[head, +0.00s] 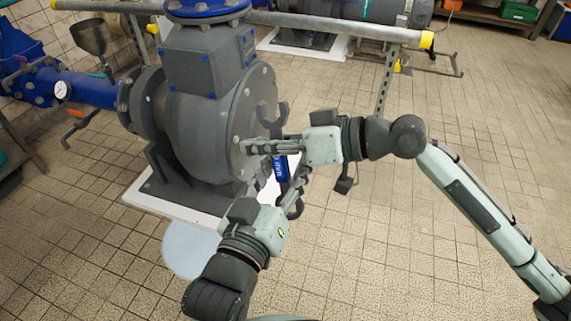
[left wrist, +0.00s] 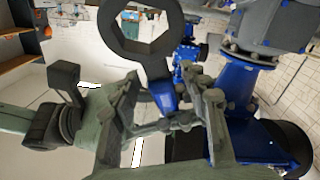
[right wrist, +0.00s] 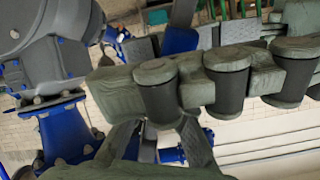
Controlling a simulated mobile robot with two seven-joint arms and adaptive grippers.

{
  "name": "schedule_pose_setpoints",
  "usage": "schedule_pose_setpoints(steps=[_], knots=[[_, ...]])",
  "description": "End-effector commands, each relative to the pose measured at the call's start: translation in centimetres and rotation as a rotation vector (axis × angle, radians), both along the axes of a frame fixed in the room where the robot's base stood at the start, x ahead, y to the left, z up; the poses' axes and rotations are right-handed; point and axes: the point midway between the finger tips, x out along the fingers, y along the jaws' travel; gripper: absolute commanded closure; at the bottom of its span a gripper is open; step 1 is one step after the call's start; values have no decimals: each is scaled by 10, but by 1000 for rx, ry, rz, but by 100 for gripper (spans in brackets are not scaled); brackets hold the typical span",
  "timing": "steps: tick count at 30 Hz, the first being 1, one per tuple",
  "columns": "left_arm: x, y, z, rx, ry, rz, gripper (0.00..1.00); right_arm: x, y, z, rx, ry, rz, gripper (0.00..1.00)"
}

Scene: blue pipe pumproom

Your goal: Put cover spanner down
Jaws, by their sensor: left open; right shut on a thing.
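The cover spanner is dark grey with a blue handle (head: 281,168) and stands roughly upright in front of the grey pump. In the left wrist view its large ring end (left wrist: 138,45) is at the top. My right gripper (head: 250,147) reaches in from the right and is shut on the spanner, over its upper shaft. My left gripper (head: 300,184) is open beside the blue handle. In the left wrist view its fingers stand either side of the handle (left wrist: 166,96); I cannot tell whether they touch it.
The grey pump (head: 200,110) stands on a white plinth (head: 140,200) right behind the grippers. A blue pipe with a gauge (head: 62,90) joins it at left. A pale round disc (head: 190,250) lies on the floor below. The tiled floor at right is mostly clear.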

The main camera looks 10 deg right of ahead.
Motion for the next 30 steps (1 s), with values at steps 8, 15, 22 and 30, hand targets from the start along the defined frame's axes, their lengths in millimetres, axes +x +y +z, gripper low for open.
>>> schedule_pose_setpoints(steps=[8,15,22,30], knots=[[0,0,0,0,0,0,73,0,0,1,1,-2,0,100],[-1,0,0,-1,0,-1,100,0,0,1,2,-2,-1,100],[-1,-1,2,-4,-3,-4,100,0,0,1,2,-2,-1,80],[-1,0,2,-3,-3,-1,100,0,0,0,1,-1,0,62]])
